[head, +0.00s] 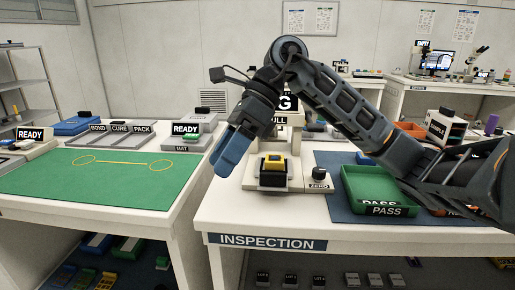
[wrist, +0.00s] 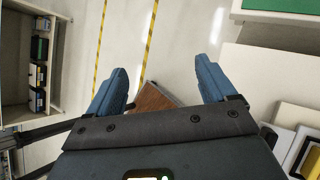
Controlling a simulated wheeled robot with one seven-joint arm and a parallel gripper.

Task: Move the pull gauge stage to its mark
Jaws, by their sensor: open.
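The pull gauge (head: 295,136) stands on the inspection bench, its upper part and label partly hidden behind my arm. Its stage, a yellow and black block (head: 273,171), sits at the front of its pale base. A yellow and black part, seemingly the same stage (wrist: 304,158), shows at the lower right edge of the wrist view. I cannot make out a mark for it. My gripper (head: 224,168) hangs left of the stage, near the bench's left edge, apart from it. In the wrist view my gripper (wrist: 162,82) has its blue fingers spread with nothing held between them.
A ZERO knob (head: 319,175) is right of the stage. A green PASS tray (head: 382,206) stands on the blue mat (head: 345,213), partly under my arm. The green-topped bench (head: 105,182) is at left. Floor with yellow lines (wrist: 147,45) lies below my gripper.

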